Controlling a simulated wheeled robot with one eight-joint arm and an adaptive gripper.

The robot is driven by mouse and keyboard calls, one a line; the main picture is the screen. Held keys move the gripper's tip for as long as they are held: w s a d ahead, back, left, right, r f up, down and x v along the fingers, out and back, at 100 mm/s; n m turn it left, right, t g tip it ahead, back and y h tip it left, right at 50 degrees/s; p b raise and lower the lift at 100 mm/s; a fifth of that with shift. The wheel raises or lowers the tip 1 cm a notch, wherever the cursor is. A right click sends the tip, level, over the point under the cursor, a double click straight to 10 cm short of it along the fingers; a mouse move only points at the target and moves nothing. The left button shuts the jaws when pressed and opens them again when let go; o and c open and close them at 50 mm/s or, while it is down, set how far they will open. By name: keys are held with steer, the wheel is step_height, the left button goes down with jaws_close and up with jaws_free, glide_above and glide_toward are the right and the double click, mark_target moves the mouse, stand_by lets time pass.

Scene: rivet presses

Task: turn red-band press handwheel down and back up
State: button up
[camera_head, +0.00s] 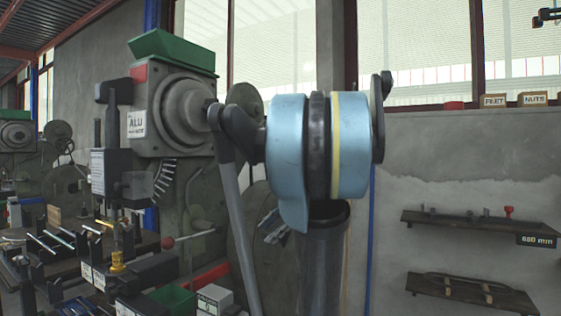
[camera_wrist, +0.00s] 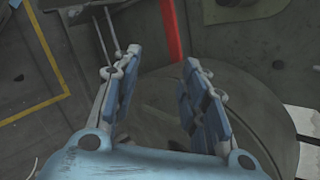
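A grey-green press (camera_head: 190,190) with a green top, a red patch (camera_head: 138,74) and an "ALU" label stands left of my arm in the head view. A red-knobbed lever (camera_head: 168,243) sticks out from its lower part. A dark round disc (camera_head: 245,225) is partly hidden behind my arm; I cannot tell whether it is the handwheel. In the wrist view, my gripper (camera_wrist: 155,78) is open, with nothing between its blue fingers. A wide dark round shape (camera_wrist: 262,115) lies behind the right finger. In the head view, only bits of my gripper (camera_head: 272,226) show.
A red strip (camera_wrist: 172,30) runs behind the fingers in the wrist view. A bench (camera_head: 65,268) with rods and fixtures fills the lower left of the head view. Another press (camera_head: 18,140) stands far left. Wall shelves (camera_head: 480,225) are at the right. A yellow line (camera_wrist: 30,108) marks the floor.

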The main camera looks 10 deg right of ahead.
steer(key=w+d+r+m+t+y, duration=0.7)
steer(key=w+d+r+m, duration=0.5)
steer(key=w+d+r, duration=1)
steer(key=shift+t+h, duration=0.3)
steer(key=shift+h, duration=0.4)
steer(key=x, duration=0.5)
steer(key=r+x, duration=0.1)
steer(key=x, duration=0.9)
steer(key=shift+s+a+r, duration=0.2)
steer(key=shift+a+r, duration=0.15)
steer(key=shift+a, duration=0.15)
jaws_close()
